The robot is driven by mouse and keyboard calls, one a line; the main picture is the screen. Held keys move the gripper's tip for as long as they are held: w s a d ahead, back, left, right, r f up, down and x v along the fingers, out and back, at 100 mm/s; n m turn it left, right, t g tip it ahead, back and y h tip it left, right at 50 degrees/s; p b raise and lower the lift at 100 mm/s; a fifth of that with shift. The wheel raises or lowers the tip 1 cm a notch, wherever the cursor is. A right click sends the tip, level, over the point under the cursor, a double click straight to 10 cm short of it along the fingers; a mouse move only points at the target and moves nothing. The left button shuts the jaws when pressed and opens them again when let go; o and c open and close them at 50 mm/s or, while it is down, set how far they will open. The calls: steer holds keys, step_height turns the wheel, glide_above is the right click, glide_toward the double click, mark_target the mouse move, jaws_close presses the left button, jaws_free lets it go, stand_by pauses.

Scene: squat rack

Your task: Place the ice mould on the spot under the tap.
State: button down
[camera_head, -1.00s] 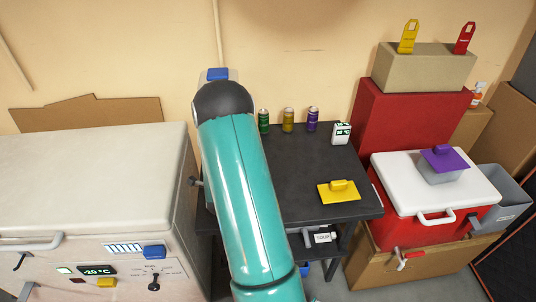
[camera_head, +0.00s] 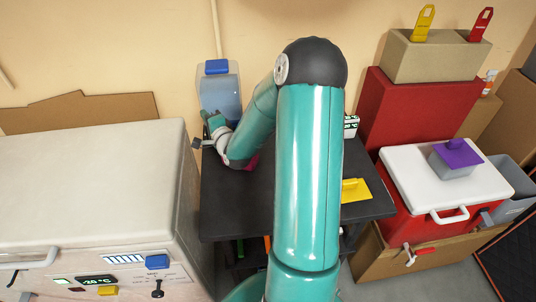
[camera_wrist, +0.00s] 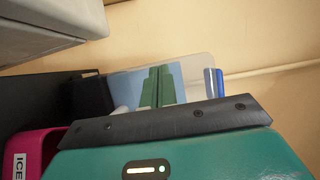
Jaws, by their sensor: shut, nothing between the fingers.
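The water dispenser (camera_head: 220,92) with a blue top stands at the table's back left; its clear tank also shows in the wrist view (camera_wrist: 192,72). I cannot make out its tap or the spot beneath. A pink tray marked ICE, seemingly the ice mould (camera_wrist: 38,150), shows at the lower left of the wrist view. In the head view only a pink sliver (camera_head: 252,163) shows behind my forearm. My gripper (camera_head: 210,117) is shut and empty, in front of the dispenser and apart from the mould. Its green fingers (camera_wrist: 160,82) show against the tank.
The white chest freezer (camera_head: 90,165) stands left of the black table (camera_head: 238,208). A yellow lid (camera_head: 354,189) lies on the table's right side. A red cooler (camera_head: 405,210) with a purple-lidded tub (camera_head: 452,158) stands further right. My arm hides the table's middle.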

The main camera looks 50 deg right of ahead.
steer(key=s+d, duration=0.5)
steer(key=s, duration=0.3)
steer(key=s+d, duration=0.5)
steer(key=s, duration=0.4)
steer(key=f, duration=1.5)
steer(key=shift+s+d+f, duration=0.15)
steer(key=shift+d+f, duration=0.1)
steer(key=shift+d, duration=0.05)
steer(key=shift+w+a+r, duration=0.15)
steer(key=shift+w+a, duration=0.1)
steer(key=shift+w, duration=0.2)
steer(key=shift+w+a, duration=0.35)
steer(key=shift+w, duration=0.2)
steer(key=shift+w+a, duration=0.3)
steer(key=shift+w, duration=0.2)
steer(key=shift+s+d, duration=0.15)
